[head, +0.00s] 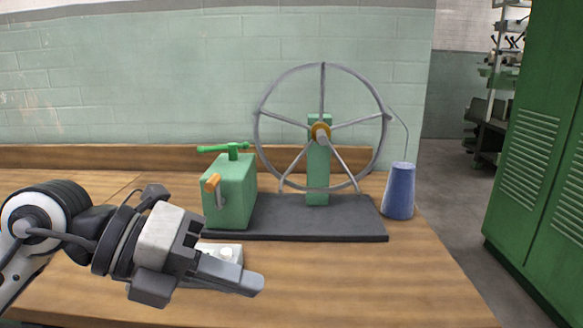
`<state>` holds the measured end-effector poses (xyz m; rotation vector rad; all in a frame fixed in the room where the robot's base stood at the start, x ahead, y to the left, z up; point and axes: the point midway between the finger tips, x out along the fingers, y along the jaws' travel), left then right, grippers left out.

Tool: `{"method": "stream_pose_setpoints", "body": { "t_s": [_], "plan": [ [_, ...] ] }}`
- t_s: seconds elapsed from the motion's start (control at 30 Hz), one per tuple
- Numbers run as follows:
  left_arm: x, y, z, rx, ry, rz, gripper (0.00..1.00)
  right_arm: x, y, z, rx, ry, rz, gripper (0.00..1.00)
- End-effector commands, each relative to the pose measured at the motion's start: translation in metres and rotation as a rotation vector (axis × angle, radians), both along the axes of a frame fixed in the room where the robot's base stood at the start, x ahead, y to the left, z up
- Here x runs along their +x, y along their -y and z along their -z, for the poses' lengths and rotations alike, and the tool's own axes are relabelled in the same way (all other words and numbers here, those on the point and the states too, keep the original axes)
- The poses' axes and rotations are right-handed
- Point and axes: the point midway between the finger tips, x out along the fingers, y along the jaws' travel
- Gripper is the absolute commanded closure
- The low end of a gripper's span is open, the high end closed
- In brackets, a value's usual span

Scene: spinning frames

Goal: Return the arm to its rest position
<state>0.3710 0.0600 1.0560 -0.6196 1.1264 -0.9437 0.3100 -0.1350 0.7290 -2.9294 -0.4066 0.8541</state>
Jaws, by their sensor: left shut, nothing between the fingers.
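My left gripper (248,283) comes in from the left, low over the wooden table (370,285). Its grey fingers are shut and hold nothing. They point right and slightly down, in front of the spinning frame's dark base. Part of a small white thing (228,251) shows behind the fingers; the rest is hidden. The spinning frame has a large grey spoked wheel (323,78) on a green post (317,178) and a green box (236,190) with an orange knob. My right gripper is not in view.
The dark base plate (330,217) stands at the back of the table. A blue spool (399,192) stands at its right, near the table's right edge. Front right of the table is clear. A green locker (540,150) and a shelf (495,110) stand beyond on the right.

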Motion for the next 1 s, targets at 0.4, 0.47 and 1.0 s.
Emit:
{"method": "stream_pose_setpoints", "body": {
  "t_s": [0.4, 0.47, 1.0],
  "plan": [
    [-0.002, 0.019, -0.027, -1.042, -0.522, -0.089, 1.00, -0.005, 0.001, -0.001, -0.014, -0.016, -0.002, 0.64],
    [0.018, 0.001, -0.011, -1.221, -0.643, -0.247, 1.00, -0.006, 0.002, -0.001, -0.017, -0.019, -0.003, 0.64],
    [-0.035, -0.081, 0.294, -1.383, -1.515, -1.658, 1.00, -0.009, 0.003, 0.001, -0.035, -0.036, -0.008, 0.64]
  ]
}}
